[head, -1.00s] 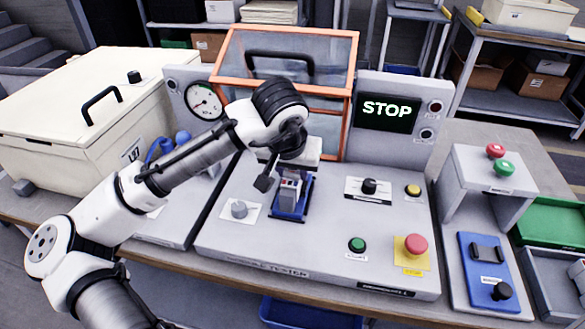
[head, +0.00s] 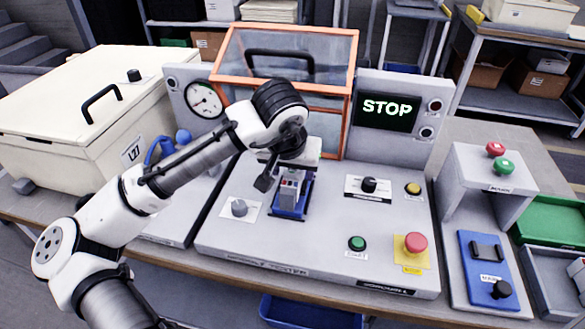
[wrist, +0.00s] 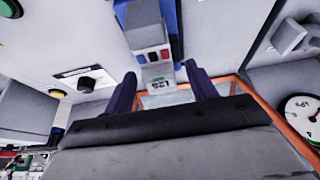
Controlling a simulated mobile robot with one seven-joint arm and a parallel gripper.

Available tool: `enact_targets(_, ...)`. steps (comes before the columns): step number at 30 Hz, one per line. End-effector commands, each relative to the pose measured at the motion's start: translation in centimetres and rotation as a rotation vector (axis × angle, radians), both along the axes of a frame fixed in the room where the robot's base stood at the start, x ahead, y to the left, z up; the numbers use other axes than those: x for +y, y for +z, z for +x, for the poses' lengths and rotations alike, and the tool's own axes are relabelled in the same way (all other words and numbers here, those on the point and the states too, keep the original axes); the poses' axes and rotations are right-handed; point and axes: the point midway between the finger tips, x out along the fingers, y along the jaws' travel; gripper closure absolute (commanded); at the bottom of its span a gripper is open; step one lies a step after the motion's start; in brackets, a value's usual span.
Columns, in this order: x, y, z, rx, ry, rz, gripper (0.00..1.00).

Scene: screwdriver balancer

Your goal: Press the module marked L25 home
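The module marked L25 (wrist: 153,55) is a grey block with small red and dark windows and a white label at its end. It stands in a blue holder (head: 289,211) on the grey tester. It also shows in the head view (head: 290,190). My gripper (wrist: 160,72) has its two dark fingers apart, one on each side of the labelled end in the wrist view. Gaps show between fingers and label, and I see no grip. How deep the module sits is not clear.
The tester screen (head: 387,112) reads STOP. A grey knob (head: 239,208), a green button (head: 357,243) and a red button (head: 416,242) surround the holder. An orange-framed clear guard (head: 283,62) stands behind. A cream case (head: 75,130) is at left.

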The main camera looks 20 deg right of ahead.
Motion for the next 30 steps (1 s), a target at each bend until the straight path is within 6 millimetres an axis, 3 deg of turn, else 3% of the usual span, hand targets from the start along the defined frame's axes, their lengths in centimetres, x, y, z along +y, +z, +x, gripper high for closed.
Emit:
enact_targets(11,0.1,0.5,-0.2,0.002,0.000,0.001,0.42)
enact_targets(14,0.4,1.8,-0.6,-0.001,0.000,-0.001,0.42)
enact_targets(24,2.0,8.9,-3.0,-0.001,0.000,-0.001,0.42)
enact_targets(30,2.7,11.7,-4.0,-0.001,-0.001,0.001,0.42)
